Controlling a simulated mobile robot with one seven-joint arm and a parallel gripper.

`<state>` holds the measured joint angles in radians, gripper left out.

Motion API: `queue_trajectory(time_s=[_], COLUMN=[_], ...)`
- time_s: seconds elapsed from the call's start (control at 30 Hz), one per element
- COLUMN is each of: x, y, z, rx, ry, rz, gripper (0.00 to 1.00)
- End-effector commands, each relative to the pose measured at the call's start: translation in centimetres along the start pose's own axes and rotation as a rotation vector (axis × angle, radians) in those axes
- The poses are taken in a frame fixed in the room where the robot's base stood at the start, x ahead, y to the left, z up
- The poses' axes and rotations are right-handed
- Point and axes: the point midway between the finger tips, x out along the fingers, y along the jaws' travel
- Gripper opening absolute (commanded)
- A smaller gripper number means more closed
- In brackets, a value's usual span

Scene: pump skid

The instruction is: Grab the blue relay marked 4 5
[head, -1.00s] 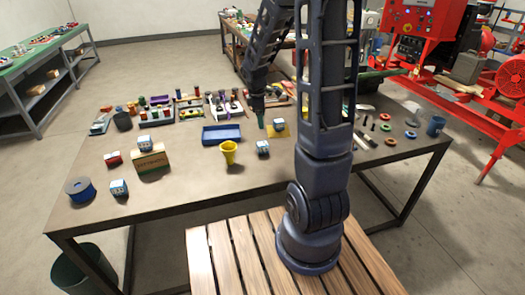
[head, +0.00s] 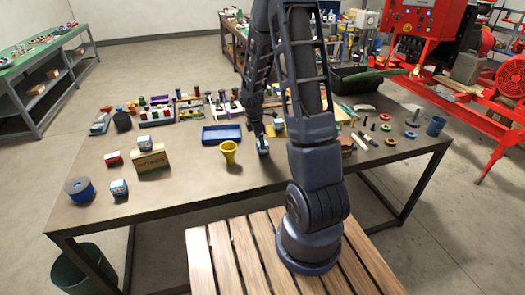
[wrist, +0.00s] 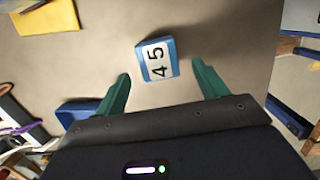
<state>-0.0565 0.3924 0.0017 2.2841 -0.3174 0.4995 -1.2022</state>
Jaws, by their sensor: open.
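The blue relay (wrist: 157,60) with a white face marked 4 5 lies on the table in the wrist view. My gripper (wrist: 161,72) is open, with its two green fingers apart. The relay is between and just beyond the fingertips, with nothing held. In the head view the relay (head: 263,150) is right of the yellow funnel, and my gripper (head: 261,137) is directly at it, partly hiding it. Similar blue and white relays stand on a carton (head: 145,143) and at the front left (head: 119,188); their markings are too small to read.
A yellow funnel (head: 229,152) stands close left of the relay. A blue tray (head: 221,135) lies behind it. A yellow pad (wrist: 45,17) shows in the wrist view. A carton (head: 152,160) and a blue spool (head: 80,190) are at left. Bare table lies in front.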

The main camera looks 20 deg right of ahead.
Motion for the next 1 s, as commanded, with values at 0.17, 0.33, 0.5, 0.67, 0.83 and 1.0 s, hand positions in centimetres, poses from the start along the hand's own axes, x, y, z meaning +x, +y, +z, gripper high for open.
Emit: queue_trajectory(time_s=[0.17, 0.33, 0.5, 0.67, 0.83, 1.0], x=[1.0, 3.3, 4.9, 5.4, 5.4, 5.4], y=[0.0, 0.0, 0.0, 0.0, 0.1, 0.1], z=[0.2, 0.8, 0.9, 0.9, 0.9, 0.9], rx=[0.001, 0.001, 0.001, 0.001, 0.001, 0.001], ry=[0.0, 0.0, 0.0, 0.0, 0.0, 0.0], rz=[-0.003, -0.003, -0.001, 0.0, 0.0, 0.0], gripper=[0.72, 0.72, 0.72, 0.72, 0.72, 0.42])
